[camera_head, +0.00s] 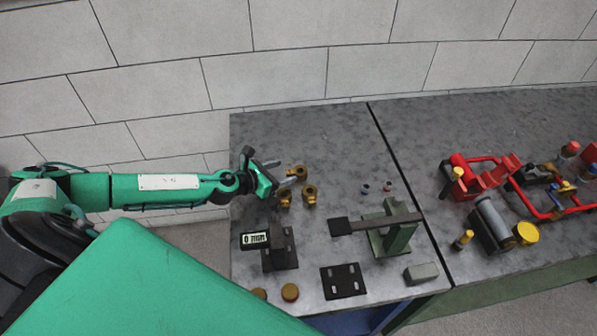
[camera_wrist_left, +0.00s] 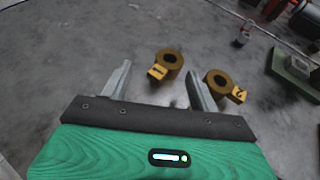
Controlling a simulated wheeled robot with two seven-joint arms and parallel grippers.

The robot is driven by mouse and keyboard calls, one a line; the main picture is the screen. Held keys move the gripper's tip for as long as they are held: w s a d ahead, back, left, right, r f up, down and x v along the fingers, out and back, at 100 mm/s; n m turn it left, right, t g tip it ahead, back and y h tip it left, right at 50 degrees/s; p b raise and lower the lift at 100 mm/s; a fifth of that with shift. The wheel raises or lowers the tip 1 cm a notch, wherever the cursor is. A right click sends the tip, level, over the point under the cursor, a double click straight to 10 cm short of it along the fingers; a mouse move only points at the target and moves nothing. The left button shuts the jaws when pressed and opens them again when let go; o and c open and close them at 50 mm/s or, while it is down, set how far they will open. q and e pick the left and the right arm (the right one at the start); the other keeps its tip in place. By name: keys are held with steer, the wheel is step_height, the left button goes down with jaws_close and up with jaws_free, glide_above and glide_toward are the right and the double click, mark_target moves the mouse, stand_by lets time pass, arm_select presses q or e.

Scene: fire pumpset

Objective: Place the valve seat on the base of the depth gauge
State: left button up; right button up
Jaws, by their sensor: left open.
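Several brass ring-shaped valve seats stand on the grey table by my left gripper (camera_head: 287,176); one is the front right valve seat (camera_head: 309,194). In the left wrist view, a valve seat tagged 1 (camera_wrist_left: 170,60) lies just beyond the space between the open, empty fingers of my left gripper (camera_wrist_left: 160,80). A valve seat tagged 2 (camera_wrist_left: 217,83) is just outside the right finger. The depth gauge (camera_head: 255,240) has a display reading 0 mm and a dark base (camera_head: 286,258), nearer the front than my gripper. No valve seat shows on that base. My right gripper is out of view.
A green stand with a dark lever (camera_head: 395,235) is right of the gauge. A slotted black plate (camera_head: 343,281), a grey block (camera_head: 421,272) and brass discs (camera_head: 290,292) lie near the front edge. Red pump parts (camera_head: 480,175) crowd the right table. The back left surface is clear.

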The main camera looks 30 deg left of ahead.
mark_target(296, 170)
arm_select(q)
steer(key=shift+w+d, duration=0.3)
steer(key=shift+w, duration=0.05)
steer(key=shift+p+x, duration=0.75)
steer(key=shift+x, duration=1.25)
steer(key=shift+s+d+f, duration=0.1)
steer(key=c, duration=1.2)
steer(key=shift+o, duration=0.2)
